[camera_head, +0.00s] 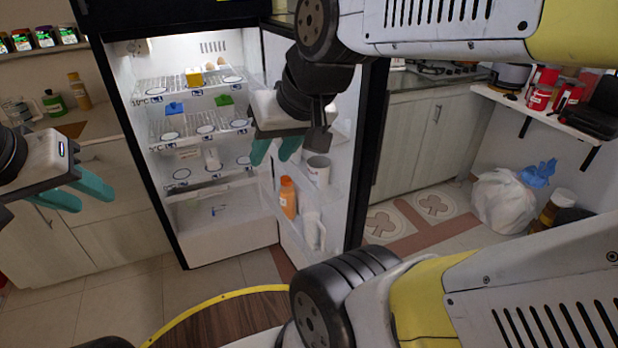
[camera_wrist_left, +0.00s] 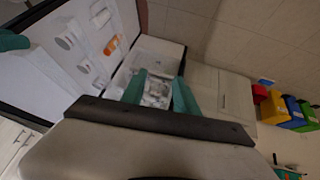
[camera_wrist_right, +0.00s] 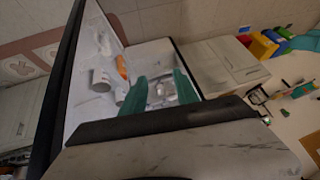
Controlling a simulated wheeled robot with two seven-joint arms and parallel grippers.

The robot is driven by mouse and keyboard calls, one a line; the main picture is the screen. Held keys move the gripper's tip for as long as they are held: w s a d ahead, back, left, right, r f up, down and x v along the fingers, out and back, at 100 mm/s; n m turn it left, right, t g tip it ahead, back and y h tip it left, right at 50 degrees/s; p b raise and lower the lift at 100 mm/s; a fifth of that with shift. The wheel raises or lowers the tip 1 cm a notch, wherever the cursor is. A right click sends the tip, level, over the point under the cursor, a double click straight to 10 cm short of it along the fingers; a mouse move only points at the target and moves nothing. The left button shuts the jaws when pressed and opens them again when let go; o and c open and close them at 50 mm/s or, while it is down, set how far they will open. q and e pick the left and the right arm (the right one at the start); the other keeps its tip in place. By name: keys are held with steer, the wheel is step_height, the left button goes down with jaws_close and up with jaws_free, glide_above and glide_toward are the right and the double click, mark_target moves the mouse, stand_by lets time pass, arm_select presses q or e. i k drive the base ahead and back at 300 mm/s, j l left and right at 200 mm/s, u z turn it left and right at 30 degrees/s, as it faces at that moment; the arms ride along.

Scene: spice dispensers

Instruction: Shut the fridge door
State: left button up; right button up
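The fridge (camera_head: 225,235) stands open, its lit shelves facing me. Its door (camera_head: 352,190) is swung out to the right, inner side showing; it also shows in the left wrist view (camera_wrist_left: 40,85) and the right wrist view (camera_wrist_right: 75,95). My right gripper (camera_head: 275,155) is open and empty in front of the door's inner side, overlapping it in the head view; I cannot tell whether it touches. My left gripper (camera_head: 85,200) is open and empty, left of the fridge in front of the cabinets. My right arm hides part of the door's top.
The door racks hold an orange bottle (camera_head: 288,198), a white mug (camera_head: 318,170) and a white jug (camera_head: 313,232). Counters flank the fridge. A white bag (camera_head: 503,198) lies on the floor at right.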

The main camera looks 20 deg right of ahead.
mark_target(358, 129)
steer(key=l+u, duration=0.1)
steer(key=l, duration=0.3)
steer(key=k+l+u, duration=0.15)
steer(key=l, duration=0.3)
steer(key=l+u, duration=0.1)
steer(key=l, duration=0.3)
steer(key=k+l+u, duration=0.1)
steer(key=l, duration=0.3)
steer(key=k+l+u, duration=0.15)
steer(key=l, duration=0.25)
steer(key=k+l+u, duration=0.1)
steer(key=l, duration=0.25)
steer(key=k+l+u, duration=0.1)
steer(key=l, duration=0.3)
steer(key=l+u, duration=0.15)
steer(key=l, duration=1.2)
steer(key=k+l+z, duration=0.1)
steer(key=l, duration=0.2)
steer(key=k+l, duration=0.1)
steer(key=l, duration=0.2)
steer(key=k+l+z, duration=0.15)
steer(key=l, duration=0.15)
